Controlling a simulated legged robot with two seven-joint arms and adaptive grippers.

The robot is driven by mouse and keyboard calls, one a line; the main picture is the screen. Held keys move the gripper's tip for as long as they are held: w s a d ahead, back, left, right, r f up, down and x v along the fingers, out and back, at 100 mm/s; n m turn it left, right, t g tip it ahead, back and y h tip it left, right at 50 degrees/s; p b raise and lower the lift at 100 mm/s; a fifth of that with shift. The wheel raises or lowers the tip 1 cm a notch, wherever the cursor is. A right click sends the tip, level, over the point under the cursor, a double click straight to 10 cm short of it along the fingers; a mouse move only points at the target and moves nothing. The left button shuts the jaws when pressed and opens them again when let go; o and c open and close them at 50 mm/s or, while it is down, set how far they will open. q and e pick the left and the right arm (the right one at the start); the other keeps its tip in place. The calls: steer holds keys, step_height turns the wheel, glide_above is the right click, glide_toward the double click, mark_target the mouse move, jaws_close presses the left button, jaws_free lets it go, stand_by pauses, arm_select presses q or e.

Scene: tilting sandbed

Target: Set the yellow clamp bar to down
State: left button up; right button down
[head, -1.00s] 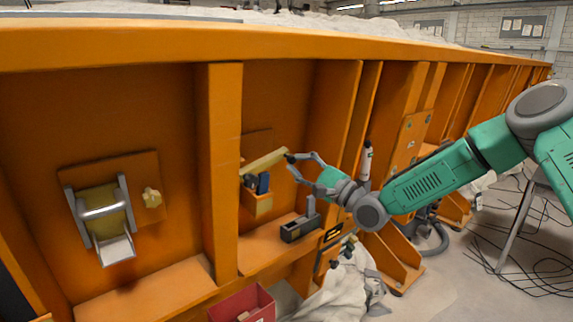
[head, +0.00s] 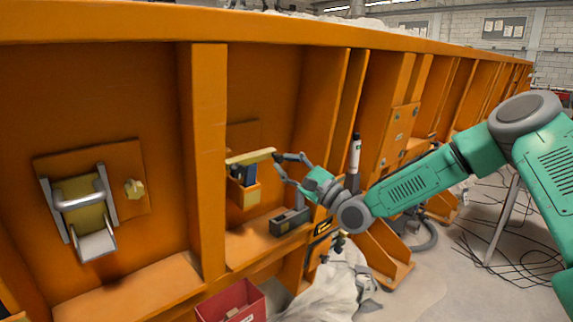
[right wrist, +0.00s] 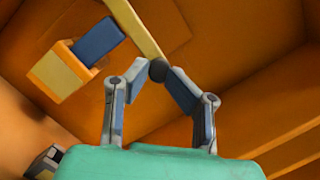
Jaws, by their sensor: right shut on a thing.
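The yellow clamp bar (head: 250,157) sticks out in a recess of the orange sandbed wall, nearly level in the head view, its right end a little higher. Under it are a dark blue block (head: 246,176) and an orange-yellow holder (head: 245,194). My right gripper (head: 277,160) is shut on the dark round knob at the bar's free end. In the right wrist view the bar (right wrist: 132,26) runs from the top edge to the knob (right wrist: 157,70), which sits between my right fingertips (right wrist: 156,72). The fingers partly hide the knob in the head view. My left gripper is not in view.
A grey box with an upright handle (head: 289,221) stands on the ledge below right. A vertical orange rib (head: 208,160) separates the recess from a metal-handled latch (head: 80,205) at left. A red bin (head: 232,303) is below. A white-and-black cylinder (head: 354,160) stands behind my arm.

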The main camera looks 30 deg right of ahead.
steer(key=c, duration=1.6)
jaws_free()
steer(key=shift+w+d+r, duration=0.1)
steer(key=shift+w+d, duration=0.05)
steer(key=shift+c, duration=0.2)
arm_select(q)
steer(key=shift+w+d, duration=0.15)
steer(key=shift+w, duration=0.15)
arm_select(e)
steer(key=shift+w+f, duration=0.25)
steer(key=shift+f, duration=0.05)
steer(key=shift+s, duration=0.1)
steer(key=shift+s, duration=0.1)
steer(key=shift+s+f, duration=0.2)
steer(key=shift+s, duration=0.15)
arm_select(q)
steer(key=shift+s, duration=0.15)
arm_select(e)
steer(key=v, duration=1.1)
